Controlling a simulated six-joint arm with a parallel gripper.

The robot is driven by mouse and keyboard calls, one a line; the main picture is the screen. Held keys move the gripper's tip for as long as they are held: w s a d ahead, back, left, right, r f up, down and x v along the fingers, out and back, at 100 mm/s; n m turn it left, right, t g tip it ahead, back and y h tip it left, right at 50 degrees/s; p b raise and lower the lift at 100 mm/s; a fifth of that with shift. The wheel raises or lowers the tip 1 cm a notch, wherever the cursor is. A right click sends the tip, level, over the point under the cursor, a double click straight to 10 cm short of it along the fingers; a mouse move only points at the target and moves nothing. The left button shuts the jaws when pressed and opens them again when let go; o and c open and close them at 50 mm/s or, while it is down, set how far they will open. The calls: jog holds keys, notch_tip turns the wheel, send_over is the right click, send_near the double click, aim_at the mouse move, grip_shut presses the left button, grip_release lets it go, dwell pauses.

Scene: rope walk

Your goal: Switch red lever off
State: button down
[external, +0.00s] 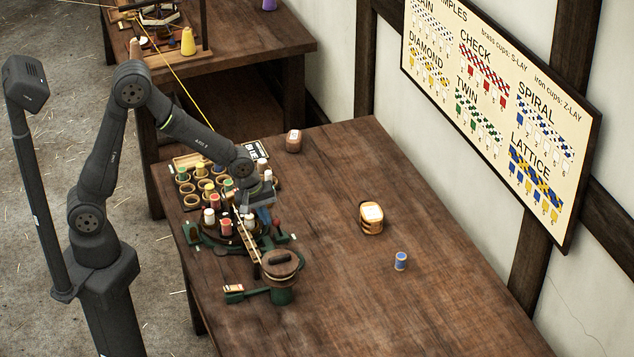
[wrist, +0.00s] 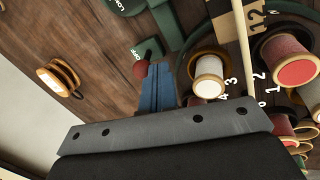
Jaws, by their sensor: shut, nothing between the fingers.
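The red lever's round knob (wrist: 141,68) shows in the wrist view, just left of my shut blue fingertips (wrist: 158,84). Its shaft is mostly hidden. In the external view the red knob (external: 276,223) stands at the right side of the green machine, close to the right of my gripper (external: 265,216). My gripper is shut with nothing in it, pointing down at the lever. Whether the fingers touch the knob I cannot tell.
Red and white spools (wrist: 209,76) on a numbered ring stand right beside my fingers. A brown-lidded green pot (external: 282,265) stands in front. A rack of cups (external: 190,187) lies behind.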

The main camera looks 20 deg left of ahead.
jog(key=w+d+g+y, duration=0.1)
jog(key=w+d+r+g+y, duration=0.1)
jog(key=shift+w+d+g+y, duration=0.15)
jog(key=shift+w+g+y, duration=0.05)
jog(key=shift+g+y, duration=0.2)
jog(key=shift+w+d+r, duration=0.1)
jog(key=shift+w+d, duration=0.5)
jog(key=shift+w+d, duration=0.15)
jog(key=shift+r, duration=0.1)
notch_tip(320, 180, up, 10)
jog(key=w+d, duration=0.1)
jog(key=w, duration=0.1)
jog(key=shift+f, duration=0.25)
dwell(0.6)
